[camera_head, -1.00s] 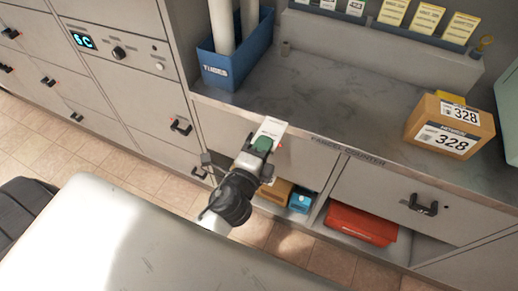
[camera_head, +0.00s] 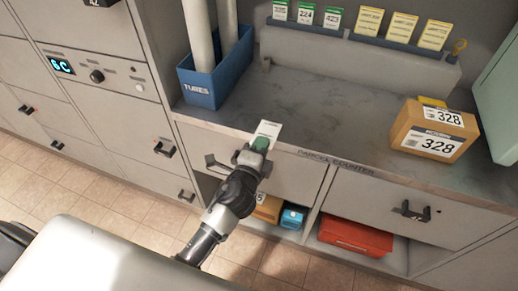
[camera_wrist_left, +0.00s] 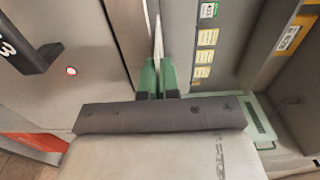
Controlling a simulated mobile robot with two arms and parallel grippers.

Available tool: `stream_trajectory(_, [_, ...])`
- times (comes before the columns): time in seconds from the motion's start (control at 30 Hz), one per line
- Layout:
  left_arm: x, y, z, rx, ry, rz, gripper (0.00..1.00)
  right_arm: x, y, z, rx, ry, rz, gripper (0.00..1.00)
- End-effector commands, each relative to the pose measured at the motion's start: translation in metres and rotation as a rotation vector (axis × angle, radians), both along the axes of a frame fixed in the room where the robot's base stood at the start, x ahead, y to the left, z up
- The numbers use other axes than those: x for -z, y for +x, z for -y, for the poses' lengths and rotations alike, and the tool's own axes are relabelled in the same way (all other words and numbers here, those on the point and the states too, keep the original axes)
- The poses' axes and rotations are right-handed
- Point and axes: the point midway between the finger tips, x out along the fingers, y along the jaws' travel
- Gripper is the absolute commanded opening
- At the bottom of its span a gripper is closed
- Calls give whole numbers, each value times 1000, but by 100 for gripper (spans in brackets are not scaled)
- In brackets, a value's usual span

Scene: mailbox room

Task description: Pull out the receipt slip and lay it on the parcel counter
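A thin white receipt slip (camera_head: 268,129) stands out from the fingers of my left gripper (camera_head: 257,147) in the head view. In the left wrist view the slip (camera_wrist_left: 158,42) shows nearly edge-on between the green fingertips of the gripper (camera_wrist_left: 155,74), which look closed on it. The slip appears at the front edge of the grey parcel counter (camera_head: 330,125); I cannot tell whether it touches the counter. My right gripper is not in view.
A blue tubes box (camera_head: 205,92) stands at the counter's left end. A cardboard parcel (camera_head: 433,130) marked 328 sits at the right. The counter between them is mostly clear. Below are drawers with a black handle (camera_head: 415,211) and a red box (camera_head: 355,237).

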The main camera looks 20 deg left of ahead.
Motion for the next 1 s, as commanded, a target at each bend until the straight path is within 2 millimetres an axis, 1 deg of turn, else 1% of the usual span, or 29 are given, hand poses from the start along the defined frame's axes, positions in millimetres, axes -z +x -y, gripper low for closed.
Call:
stream_trajectory(0.37, [1,3,0,0,0,0,0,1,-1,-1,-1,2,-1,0])
stream_trajectory(0.57, [1,3,0,0,0,0,29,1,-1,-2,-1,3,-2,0])
stream_trajectory(0.6, [1,3,0,0,0,0,31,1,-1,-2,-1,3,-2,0])
stream_trajectory(1.0, [1,3,0,0,0,0,31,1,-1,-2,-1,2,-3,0])
